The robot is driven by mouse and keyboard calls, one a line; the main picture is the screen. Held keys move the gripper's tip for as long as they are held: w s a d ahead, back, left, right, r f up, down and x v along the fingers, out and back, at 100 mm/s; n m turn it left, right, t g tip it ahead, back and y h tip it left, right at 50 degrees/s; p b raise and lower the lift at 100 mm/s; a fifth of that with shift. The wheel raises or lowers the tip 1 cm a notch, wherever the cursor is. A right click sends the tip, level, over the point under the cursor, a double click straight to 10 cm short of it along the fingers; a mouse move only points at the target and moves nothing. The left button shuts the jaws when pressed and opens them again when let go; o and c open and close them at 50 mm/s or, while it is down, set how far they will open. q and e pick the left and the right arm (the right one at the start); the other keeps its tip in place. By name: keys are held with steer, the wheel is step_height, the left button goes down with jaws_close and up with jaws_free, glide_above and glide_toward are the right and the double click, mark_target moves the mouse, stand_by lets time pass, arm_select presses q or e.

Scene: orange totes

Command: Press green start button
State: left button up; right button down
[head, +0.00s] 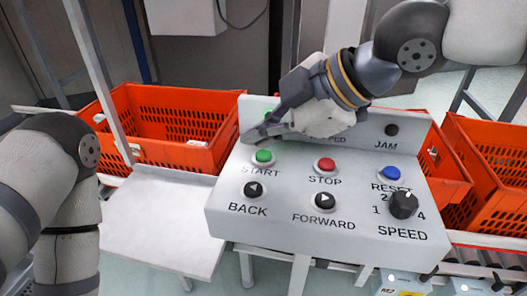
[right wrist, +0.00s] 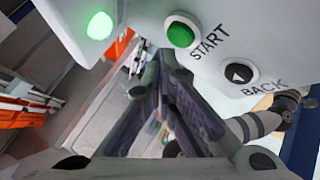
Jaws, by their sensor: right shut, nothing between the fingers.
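The green START button (head: 264,156) is on the sloped top of the grey-white control box (head: 300,235), at its upper left. My right gripper (head: 254,134) is shut and empty, just behind and left of this button in the head view, against the box's raised back panel. In the right wrist view the START button (right wrist: 180,34) shows clear of the shut fingertips (right wrist: 166,62), which appear below it; I see no contact. My left arm shows at the left of the head view, its gripper out of frame; a small dark gripper (right wrist: 290,104) in the right wrist view seems to be its end, jaws unclear.
A red STOP button (head: 325,165), blue RESET button (head: 392,173), black BACK (head: 255,189) and FORWARD (head: 325,201) buttons and a speed knob (head: 404,204) share the box. A lit green lamp (right wrist: 100,25) is on the back panel. Orange totes (head: 160,105) stand behind.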

mark_target(262, 158)
steer(key=shift+r, duration=2.5)
